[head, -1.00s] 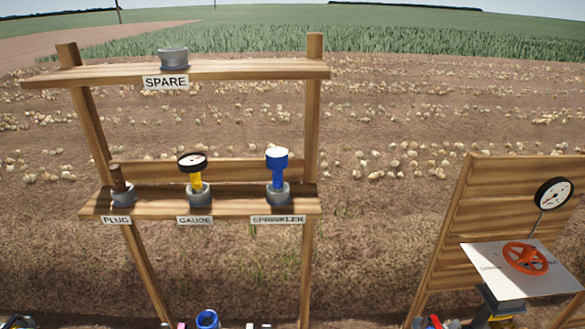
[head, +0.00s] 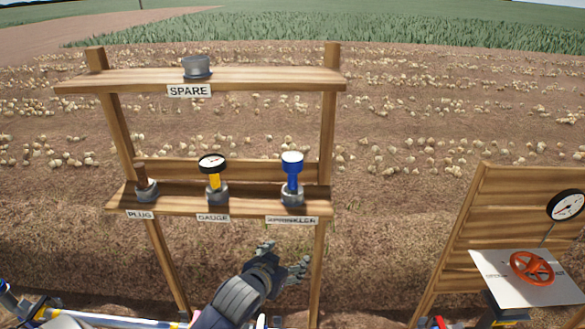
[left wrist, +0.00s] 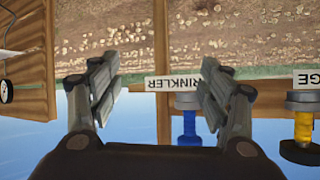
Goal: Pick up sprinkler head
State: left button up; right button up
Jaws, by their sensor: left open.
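The sprinkler head (head: 292,168) is blue with a white top. It stands upright in a grey holder (head: 292,194) on the lower shelf, above the SPRINKLER label (head: 292,220). My left gripper (head: 282,257) is open and empty, below and in front of that shelf in the head view. In the left wrist view, which shows the scene upside down, the open left gripper (left wrist: 158,85) frames part of the label. The blue sprinkler head (left wrist: 189,130) shows there beside the right finger, partly covered by it. My right gripper is not in view.
A black-topped yellow gauge (head: 213,171) and a brown plug (head: 142,176) stand left on the same shelf (head: 255,205). The upper shelf (head: 265,79) bears a grey empty-looking spare holder (head: 196,67). A wooden panel with a red valve wheel (head: 532,268) stands at right.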

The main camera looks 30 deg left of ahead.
aim_at(289, 164)
pick_arm(q)
jog(key=w+a+r+t, duration=0.2)
jog(key=w+a+r, duration=0.1)
jog(key=w+r, duration=0.1)
jog(key=w+a+r+n+t+y+p, duration=0.1)
jog(key=w+a+r, duration=0.2)
jog(key=r, duration=0.3)
jog(key=w+a+r+t+y, duration=0.1)
jog(key=w+a+r+t, duration=0.1)
jog(key=w+r, duration=0.3)
jog(key=shift+w+a+r+n+t, duration=0.3)
jog(key=shift+w+a+n, duration=0.15)
jog(key=shift+a, duration=0.15)
jog(key=shift+w+a+p, duration=0.1)
jog(key=shift+w+p, duration=0.25)
jog(key=shift+w, duration=0.3)
jog(key=x, duration=0.1)
jog(key=p+x, duration=0.2)
jog(key=shift+w+r, duration=0.3)
jog(key=shift+w, duration=0.15)
jog(key=shift+w+f, duration=0.1)
jog(key=shift+w, duration=0.4)
jog(key=shift+s, duration=0.1)
jog(key=shift+c, duration=0.2)
jog(key=c, duration=1.3)
